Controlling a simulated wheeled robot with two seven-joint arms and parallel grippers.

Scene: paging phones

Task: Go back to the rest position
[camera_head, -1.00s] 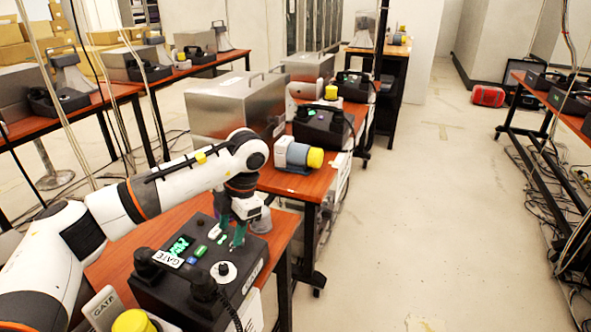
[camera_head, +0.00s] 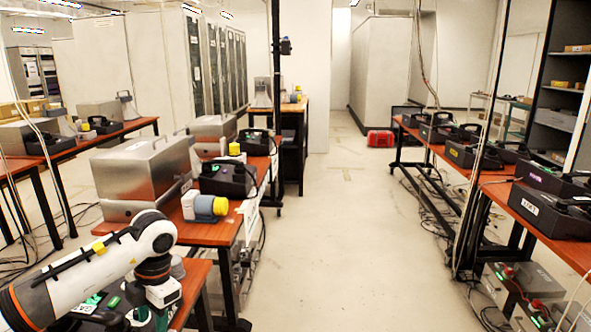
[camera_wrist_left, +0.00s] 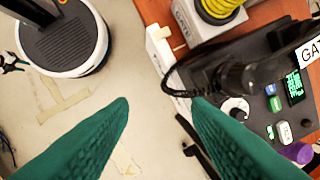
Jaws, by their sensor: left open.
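My left gripper (camera_head: 150,318) is at the bottom left of the head view, over the near table, its lower part cut off by the frame edge. In the left wrist view its two green fingers (camera_wrist_left: 160,108) are spread wide with nothing between them, only floor behind. The black paging phone (camera_wrist_left: 285,45) labelled GATE lies at the right of that view, with its handset, coiled cord, lit green screen and coloured buttons. In the head view this phone (camera_head: 112,283) is mostly hidden behind my arm. My right gripper is in neither view.
The near table (camera_head: 199,285) holds the phone. A table behind bears a metal case (camera_head: 146,172), another black phone (camera_head: 228,180) and a grey-blue device with a yellow end (camera_head: 206,207). Tables with phones (camera_head: 545,208) line the right. The floor aisle (camera_head: 330,250) between is clear.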

